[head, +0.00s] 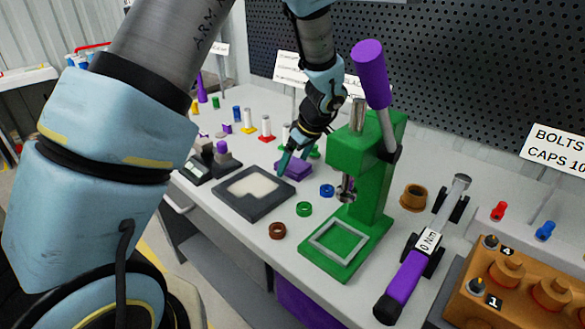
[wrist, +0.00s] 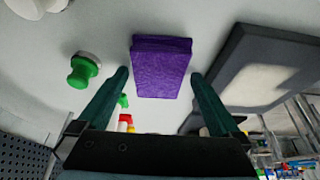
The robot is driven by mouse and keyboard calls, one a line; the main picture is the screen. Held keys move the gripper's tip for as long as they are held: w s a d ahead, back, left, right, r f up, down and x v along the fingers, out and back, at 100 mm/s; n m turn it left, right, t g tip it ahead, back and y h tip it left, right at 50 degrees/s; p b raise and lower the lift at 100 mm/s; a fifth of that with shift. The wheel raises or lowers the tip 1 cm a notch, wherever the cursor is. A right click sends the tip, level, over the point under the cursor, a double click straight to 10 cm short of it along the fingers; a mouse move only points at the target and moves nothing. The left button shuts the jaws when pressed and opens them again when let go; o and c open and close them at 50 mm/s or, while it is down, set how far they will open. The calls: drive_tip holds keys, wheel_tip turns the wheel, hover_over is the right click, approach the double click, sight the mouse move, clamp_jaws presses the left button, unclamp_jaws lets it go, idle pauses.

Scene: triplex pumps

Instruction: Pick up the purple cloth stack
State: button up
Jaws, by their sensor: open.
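The purple cloth stack (head: 294,168) lies on the grey workbench, just behind the right corner of the dark tray. In the wrist view the purple cloth stack (wrist: 162,66) is a folded block lying between and beyond my fingertips. My gripper (head: 288,160) reaches down at the stack from behind in the head view. In the wrist view my gripper (wrist: 160,78) is open, with one teal finger on each side of the stack. A gap shows between each finger and the cloth. Whether the fingertips touch the bench cannot be told.
The dark tray (head: 282,202) with a pale pad lies close to the stack. A green knob-like part (wrist: 84,70) stands beside the left finger. The green press (head: 362,180) stands to the right, with small rings (head: 304,209) in front. Small coloured parts stand behind.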

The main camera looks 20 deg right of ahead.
sight(294, 164)
drive_tip(key=c, duration=1.3)
drive_tip(key=shift+o, duration=0.2)
drive_tip(key=shift+r, duration=0.15)
drive_tip(key=shift+r+p, duration=0.2)
drive_tip(key=shift+p, duration=0.4)
wheel_tip(294, 164, up, 10)
drive_tip(key=b, duration=0.2)
drive_tip(key=shift+f, duration=0.1)
